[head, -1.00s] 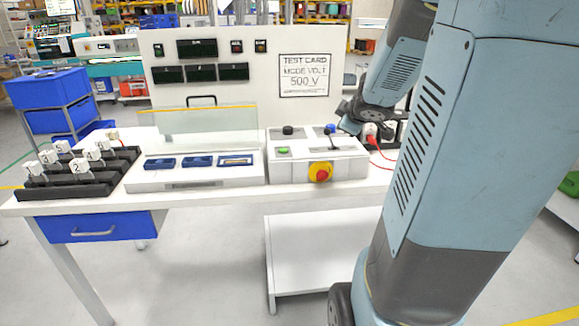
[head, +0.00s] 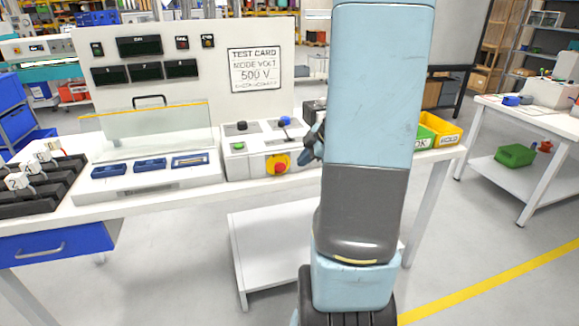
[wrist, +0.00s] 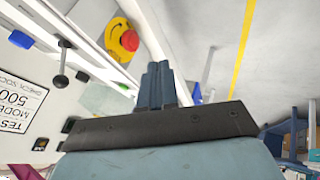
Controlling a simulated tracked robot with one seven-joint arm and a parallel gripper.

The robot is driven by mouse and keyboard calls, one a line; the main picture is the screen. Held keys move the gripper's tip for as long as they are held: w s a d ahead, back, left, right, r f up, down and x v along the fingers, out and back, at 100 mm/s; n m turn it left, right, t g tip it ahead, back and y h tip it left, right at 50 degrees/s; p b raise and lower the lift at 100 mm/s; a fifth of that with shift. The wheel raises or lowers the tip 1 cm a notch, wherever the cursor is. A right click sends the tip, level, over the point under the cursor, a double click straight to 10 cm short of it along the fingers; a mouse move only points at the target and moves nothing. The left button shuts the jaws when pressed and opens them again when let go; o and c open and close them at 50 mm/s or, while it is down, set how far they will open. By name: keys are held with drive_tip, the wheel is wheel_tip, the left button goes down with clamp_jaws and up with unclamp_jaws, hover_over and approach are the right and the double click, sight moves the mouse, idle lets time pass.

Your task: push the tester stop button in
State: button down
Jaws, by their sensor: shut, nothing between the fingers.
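The tester stop button (head: 280,168) is a red knob on a yellow plate on the front face of the white tester box (head: 236,168). It also shows in the wrist view (wrist: 129,40), up and to the left of my fingers. My gripper (head: 306,158) is partly hidden behind my arm in the head view, just right of the stop button and apart from it. In the wrist view my gripper (wrist: 158,75) shows its fingers together, with nothing between them.
The tester box top carries a green button (head: 239,146), a black knob (head: 242,126) and a blue knob (head: 285,121). Blue trays (head: 150,164) lie left of it. Black racks (head: 40,190) with numbered pieces stand at the left. Green and yellow bins (head: 447,131) stand right. The floor in front is clear.

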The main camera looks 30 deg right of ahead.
sight(285, 168)
drive_tip(key=shift+w+a+f, duration=0.2)
drive_tip(key=shift+w+f, duration=1.1)
drive_tip(key=shift+w, duration=0.25)
drive_tip(key=shift+w+a+f, duration=0.2)
drive_tip(key=shift+w+f, duration=1.1)
drive_tip(key=shift+w, duration=0.25)
drive_tip(key=shift+w+a+f, duration=0.2)
drive_tip(key=shift+w+f, duration=1.1)
drive_tip(key=shift+w, duration=0.25)
